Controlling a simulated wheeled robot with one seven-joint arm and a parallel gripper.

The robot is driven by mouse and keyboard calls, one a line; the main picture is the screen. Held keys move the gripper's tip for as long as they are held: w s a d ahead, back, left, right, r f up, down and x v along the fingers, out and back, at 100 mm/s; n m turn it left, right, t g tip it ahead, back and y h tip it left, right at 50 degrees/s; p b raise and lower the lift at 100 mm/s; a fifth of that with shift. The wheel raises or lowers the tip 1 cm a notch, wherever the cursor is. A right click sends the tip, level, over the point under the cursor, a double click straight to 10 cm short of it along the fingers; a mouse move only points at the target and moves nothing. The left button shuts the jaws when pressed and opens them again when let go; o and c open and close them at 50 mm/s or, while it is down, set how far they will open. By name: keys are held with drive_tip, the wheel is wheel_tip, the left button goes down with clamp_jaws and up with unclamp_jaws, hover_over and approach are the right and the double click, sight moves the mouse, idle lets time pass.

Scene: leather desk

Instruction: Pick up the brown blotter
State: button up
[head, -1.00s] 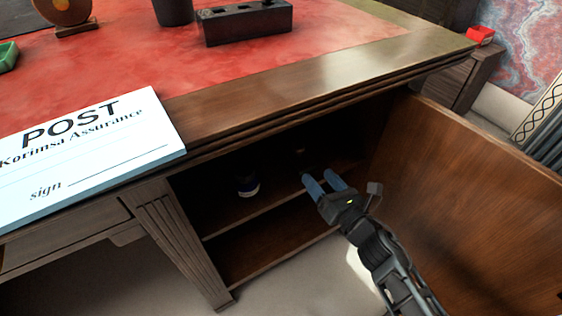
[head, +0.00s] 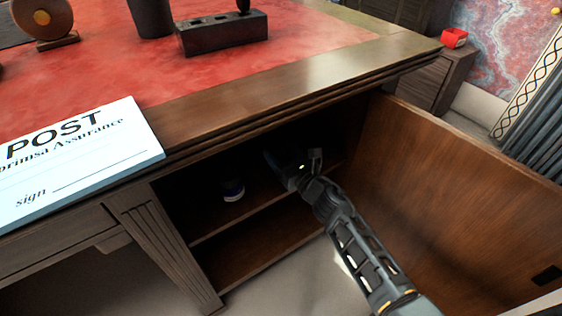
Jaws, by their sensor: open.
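I cannot clearly make out the brown blotter. The inside of the open desk cabinet (head: 225,215) is very dark, and my gripper and arm cover part of it. My gripper (head: 272,160) reaches into the upper compartment, above the shelf, with its bluish fingers in shadow and open. I see nothing between the fingers, but their tips are hard to see.
The open cabinet door (head: 450,180) is to the right. The desktop edge (head: 250,100) overhangs the opening. A POST pad (head: 80,165) lies on the desk.

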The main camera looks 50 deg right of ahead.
drive_tip(key=shift+w, duration=0.1)
clamp_jaws()
idle(0.6)
